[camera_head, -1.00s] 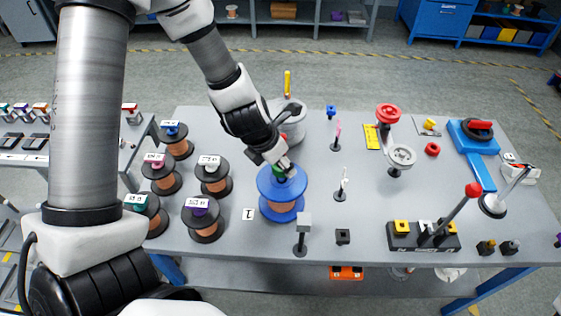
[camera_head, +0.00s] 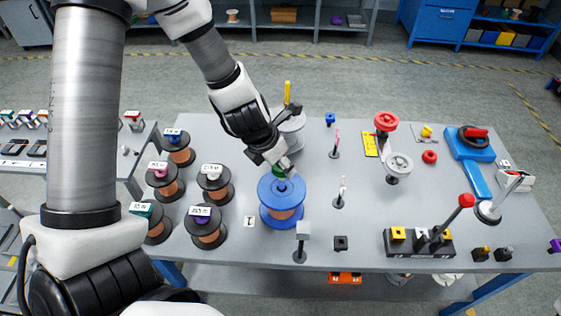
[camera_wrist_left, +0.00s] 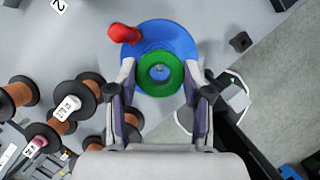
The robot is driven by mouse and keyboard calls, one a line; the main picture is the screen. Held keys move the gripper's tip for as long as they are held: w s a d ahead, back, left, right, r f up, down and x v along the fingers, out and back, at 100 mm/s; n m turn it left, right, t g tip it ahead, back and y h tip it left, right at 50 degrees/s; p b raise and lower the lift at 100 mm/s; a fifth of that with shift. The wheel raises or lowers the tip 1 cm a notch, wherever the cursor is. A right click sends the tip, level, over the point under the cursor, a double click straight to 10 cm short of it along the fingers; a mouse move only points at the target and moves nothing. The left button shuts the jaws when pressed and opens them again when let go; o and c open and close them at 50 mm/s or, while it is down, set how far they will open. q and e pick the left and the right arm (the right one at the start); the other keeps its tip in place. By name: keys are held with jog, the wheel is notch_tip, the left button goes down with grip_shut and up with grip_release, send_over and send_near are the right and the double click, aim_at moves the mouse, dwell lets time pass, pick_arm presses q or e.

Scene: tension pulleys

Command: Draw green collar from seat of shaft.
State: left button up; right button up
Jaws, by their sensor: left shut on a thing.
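The green collar (camera_head: 278,170) is at the tip of my left gripper (camera_head: 284,166), over the blue-flanged spool (camera_head: 268,190). In the left wrist view the green collar (camera_wrist_left: 148,82) is a ring between the two fingers of my left gripper (camera_wrist_left: 160,85), which is shut on it. The blue flange (camera_wrist_left: 184,38) shows behind the ring. A small grey shaft end (camera_wrist_left: 160,70) shows inside the ring's hole. How far the collar stands above the seat is hard to tell. My right gripper is not in view.
Several copper spools (camera_head: 205,225) stand left of the blue spool. A grey post (camera_head: 301,240) stands close at its front right, and a grey drum (camera_head: 291,125) behind it. A red-tipped part (camera_wrist_left: 123,33) shows beside the blue flange in the wrist view.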

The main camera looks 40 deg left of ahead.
pick_arm(q)
jog(key=shift+r, duration=0.25)
notch_tip(320, 180, up, 4)
jog(key=p, duration=0.4)
jog(key=shift+r, duration=0.1)
dwell(0.5)
